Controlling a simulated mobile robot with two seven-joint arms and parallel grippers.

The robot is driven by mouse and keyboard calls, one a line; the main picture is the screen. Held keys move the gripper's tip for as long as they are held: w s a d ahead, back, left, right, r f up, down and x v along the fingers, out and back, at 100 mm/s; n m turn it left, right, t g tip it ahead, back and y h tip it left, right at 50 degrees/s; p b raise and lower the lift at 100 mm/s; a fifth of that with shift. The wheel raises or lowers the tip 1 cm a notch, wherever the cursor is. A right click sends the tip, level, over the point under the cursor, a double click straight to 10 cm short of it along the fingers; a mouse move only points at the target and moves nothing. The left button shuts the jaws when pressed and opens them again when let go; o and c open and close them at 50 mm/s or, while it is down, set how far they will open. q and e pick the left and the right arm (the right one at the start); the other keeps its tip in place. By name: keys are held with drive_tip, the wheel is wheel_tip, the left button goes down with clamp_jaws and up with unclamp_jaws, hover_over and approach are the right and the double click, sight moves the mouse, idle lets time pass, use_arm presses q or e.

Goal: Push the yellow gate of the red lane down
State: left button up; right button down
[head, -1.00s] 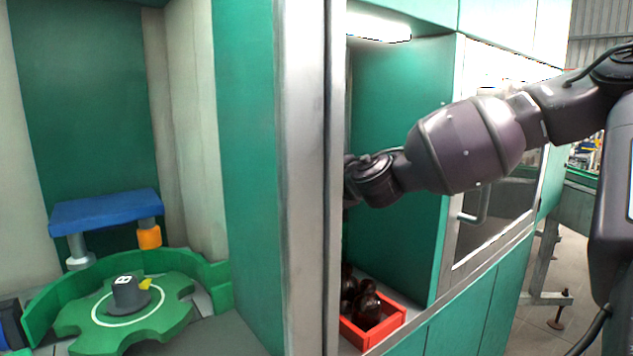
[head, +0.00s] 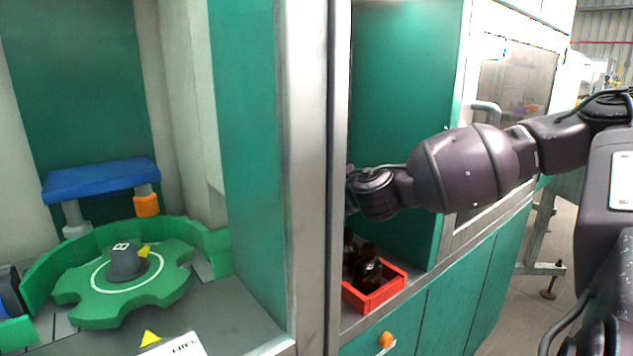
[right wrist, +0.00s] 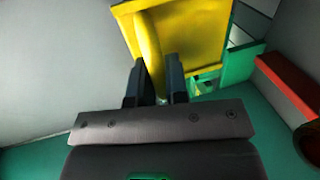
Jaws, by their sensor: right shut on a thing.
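The yellow gate (right wrist: 195,35) fills the top middle of the right wrist view, as a flat yellow panel with a rounded yellow bar handle (right wrist: 149,50). My right gripper (right wrist: 155,82) is shut on this handle, one dark finger on each side. In the head view the steel post hides my right gripper and the gate; only my right arm shows, reaching in from the right. A red part (right wrist: 288,84) stands right of the gate in the right wrist view. I cannot tell whether it belongs to the red lane. My left gripper is in no view.
A red tray (head: 375,301) with dark amber bottles (head: 367,268) stands below my right arm. The steel post (head: 312,180) divides the cabinet bays. A green star wheel (head: 125,295) and a blue-topped stand (head: 100,178) are at left. Green floor shows around the gate.

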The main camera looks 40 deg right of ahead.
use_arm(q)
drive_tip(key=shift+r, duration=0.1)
use_arm(e)
drive_tip(key=shift+r, duration=0.1)
drive_tip(key=c, duration=1.1)
unclamp_jaws()
drive_tip(key=shift+a, duration=0.15)
drive_tip(key=shift+c, duration=0.2)
drive_tip(key=p+v, duration=0.8)
drive_tip(key=v, duration=0.1)
drive_tip(key=shift+s+r, duration=0.15)
drive_tip(key=shift+r, duration=0.05)
use_arm(q)
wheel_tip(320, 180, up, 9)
drive_tip(key=p, duration=0.1)
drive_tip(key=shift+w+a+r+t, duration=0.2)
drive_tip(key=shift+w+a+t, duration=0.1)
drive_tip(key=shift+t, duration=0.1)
use_arm(e)
drive_tip(key=shift+s, duration=0.7)
